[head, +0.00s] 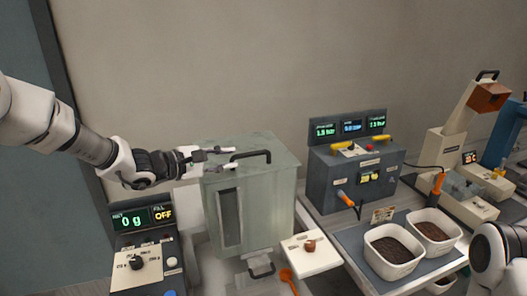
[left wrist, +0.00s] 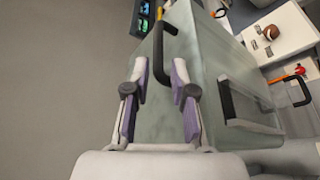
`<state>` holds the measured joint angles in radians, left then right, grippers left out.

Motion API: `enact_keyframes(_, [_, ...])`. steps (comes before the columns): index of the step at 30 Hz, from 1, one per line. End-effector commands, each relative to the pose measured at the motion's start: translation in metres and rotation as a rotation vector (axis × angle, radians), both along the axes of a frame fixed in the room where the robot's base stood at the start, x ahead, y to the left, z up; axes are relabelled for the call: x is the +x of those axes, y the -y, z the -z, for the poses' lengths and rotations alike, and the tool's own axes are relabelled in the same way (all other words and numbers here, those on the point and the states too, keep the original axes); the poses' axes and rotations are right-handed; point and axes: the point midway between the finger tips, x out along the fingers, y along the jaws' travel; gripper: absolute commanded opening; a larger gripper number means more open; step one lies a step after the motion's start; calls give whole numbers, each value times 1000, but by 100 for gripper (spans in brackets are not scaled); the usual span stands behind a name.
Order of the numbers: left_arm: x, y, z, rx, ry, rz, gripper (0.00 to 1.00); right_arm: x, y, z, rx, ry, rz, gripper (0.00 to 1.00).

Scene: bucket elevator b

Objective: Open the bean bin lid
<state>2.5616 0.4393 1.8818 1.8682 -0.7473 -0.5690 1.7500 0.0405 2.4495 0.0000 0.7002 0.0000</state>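The bean bin (head: 265,210) is a grey-green box with a dark window strip on its front, and its lid (head: 262,143) lies flat on top, closed. A black bar handle (head: 252,154) stands on the lid and also shows in the left wrist view (left wrist: 159,50). My left gripper (head: 233,158) is open at the handle's left end. In the left wrist view its fingers (left wrist: 160,75) are spread, with the handle's near end between them, closer to the right finger. I cannot tell whether they touch it. My right gripper is not in view; part of my right arm shows at lower right.
A scale panel (head: 145,245) reading 0 g and OFF stands left of the bin. A control box (head: 355,178) with screens is to the right. Two white tubs (head: 393,272) of dark granules sit on a mat at the right front. The wall above the bin is clear.

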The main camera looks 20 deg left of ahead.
Motion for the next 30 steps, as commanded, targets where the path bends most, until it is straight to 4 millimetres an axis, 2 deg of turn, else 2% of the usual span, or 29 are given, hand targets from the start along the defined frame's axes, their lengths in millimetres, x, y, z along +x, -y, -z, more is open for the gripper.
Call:
enact_keyframes(5, [7,5,0,3,-3,1,25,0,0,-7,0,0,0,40])
enact_keyframes(15, [53,42,12,3,-3,2,25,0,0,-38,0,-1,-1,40])
enact_keyframes(25, [60,47,18,0,-1,1,25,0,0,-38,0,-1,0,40])
enact_keyframes(27, [60,47,18,0,-1,1,0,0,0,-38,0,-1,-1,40])
enact_keyframes(30, [60,47,17,0,-1,1,0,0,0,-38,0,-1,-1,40])
